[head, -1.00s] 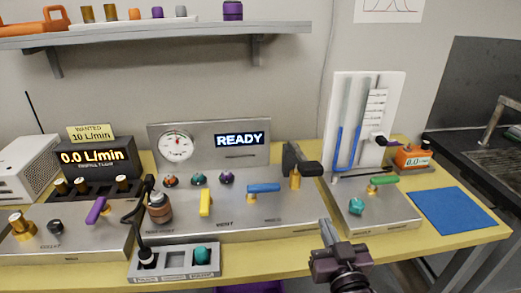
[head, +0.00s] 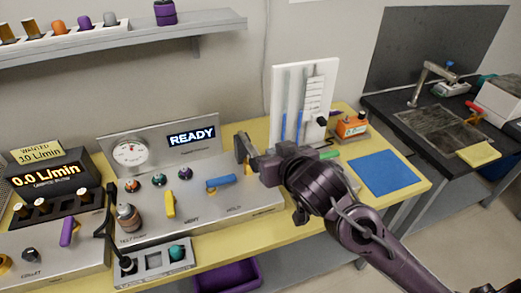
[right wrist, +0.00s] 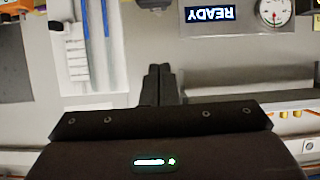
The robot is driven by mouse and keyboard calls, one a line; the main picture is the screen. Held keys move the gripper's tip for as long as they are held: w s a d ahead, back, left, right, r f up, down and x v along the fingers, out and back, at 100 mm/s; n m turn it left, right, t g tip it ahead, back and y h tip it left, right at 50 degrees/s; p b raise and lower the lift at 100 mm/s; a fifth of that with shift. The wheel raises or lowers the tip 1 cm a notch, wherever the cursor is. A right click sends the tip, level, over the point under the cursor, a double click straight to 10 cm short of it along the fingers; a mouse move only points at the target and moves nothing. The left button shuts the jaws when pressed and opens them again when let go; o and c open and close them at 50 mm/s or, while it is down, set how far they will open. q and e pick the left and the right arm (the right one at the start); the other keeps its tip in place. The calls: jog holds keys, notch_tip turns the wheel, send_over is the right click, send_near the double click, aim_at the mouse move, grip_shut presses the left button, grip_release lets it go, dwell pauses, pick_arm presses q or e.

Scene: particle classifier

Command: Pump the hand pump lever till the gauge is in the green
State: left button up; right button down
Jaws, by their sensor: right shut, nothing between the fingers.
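The hand pump lever (head: 242,149) is a dark grey piece at the right end of the steel console. In the right wrist view the shut fingers (right wrist: 160,85) point toward a dark piece at the top edge, probably the lever. The round white gauge (head: 131,153) is on the console's back panel; its needle is too small to read. It also shows inverted in the right wrist view (right wrist: 274,12). My left gripper is out of view.
A READY display (head: 191,136) is right of the gauge. A blue handle (head: 221,182) and a yellow handle (head: 169,204) are on the console left of the lever. A white tube board (head: 331,80) stands behind my right arm. A blue mat (head: 384,173) lies clear at right.

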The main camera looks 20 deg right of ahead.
jog(key=shift+f, duration=0.1)
jog(key=p+x, duration=0.2)
jog(key=x, duration=0.8)
notch_tip(320, 180, down, 3)
jog(key=shift+s+r+p, duration=0.2)
jog(key=shift+r+p, duration=0.05)
jog(key=shift+p, duration=0.2)
jog(key=shift+s+f, duration=0.25)
jog(key=shift+f, duration=0.45)
